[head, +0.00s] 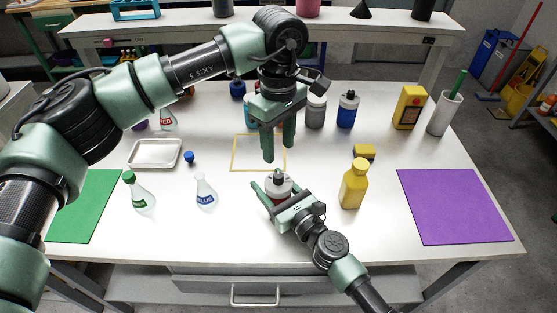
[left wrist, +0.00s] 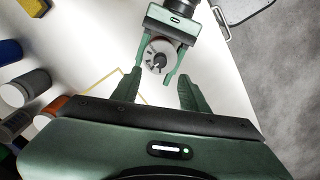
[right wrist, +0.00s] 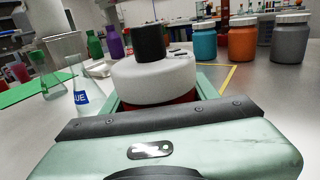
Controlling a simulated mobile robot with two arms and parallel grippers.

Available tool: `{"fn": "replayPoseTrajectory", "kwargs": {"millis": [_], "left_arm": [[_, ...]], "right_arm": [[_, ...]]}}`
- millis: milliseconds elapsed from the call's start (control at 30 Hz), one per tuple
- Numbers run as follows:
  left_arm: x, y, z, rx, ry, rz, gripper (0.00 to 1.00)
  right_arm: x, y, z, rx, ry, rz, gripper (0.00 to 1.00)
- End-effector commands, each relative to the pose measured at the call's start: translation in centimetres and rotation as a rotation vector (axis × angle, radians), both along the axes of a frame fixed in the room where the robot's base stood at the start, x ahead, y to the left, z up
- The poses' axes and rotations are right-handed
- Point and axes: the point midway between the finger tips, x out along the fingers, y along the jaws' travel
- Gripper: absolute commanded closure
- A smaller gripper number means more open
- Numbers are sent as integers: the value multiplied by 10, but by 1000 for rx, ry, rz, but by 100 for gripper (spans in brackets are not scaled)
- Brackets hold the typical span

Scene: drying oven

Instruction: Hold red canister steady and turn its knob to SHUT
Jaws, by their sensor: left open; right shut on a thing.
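The red canister (right wrist: 160,106) has a wide white lid (right wrist: 155,80) and a dark knob (right wrist: 149,43) on top. In the head view the canister (head: 279,184) stands upright near the table's front middle, its body mostly hidden by my right gripper (head: 280,190). That gripper is shut on the canister, one finger on each side. My left gripper (head: 278,153) is open, pointing down above and slightly behind the canister, apart from the knob. In the left wrist view the knob (left wrist: 159,60) lies beyond the open fingertips (left wrist: 160,75). I cannot read the knob's setting.
A yellow bottle (head: 354,185) stands right of the canister, a clear flask (head: 206,192) left. A yellow outlined square (head: 235,152) lies behind. Grey (head: 315,112) and blue (head: 347,110) jars stand farther back. Green (head: 85,205) and purple (head: 455,205) mats lie at the sides.

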Motion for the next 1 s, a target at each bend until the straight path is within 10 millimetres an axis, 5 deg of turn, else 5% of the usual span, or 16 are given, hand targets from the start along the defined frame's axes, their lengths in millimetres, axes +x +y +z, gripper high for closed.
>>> {"fn": "replayPoseTrajectory", "kwargs": {"millis": [200,633,667,733,1000], "left_arm": [[0,0,27,0,-1,0,56],[0,0,31,0,0,-1,56],[0,0,31,0,0,-1,56],[0,0,30,0,0,-1,56],[0,0,30,0,0,-1,56]], "right_arm": [[0,0,0,-1,1,0,87],[0,0,0,0,0,0,87],[0,0,0,0,0,0,39],[0,0,0,0,0,0,19],[0,0,0,0,0,0,16]]}}
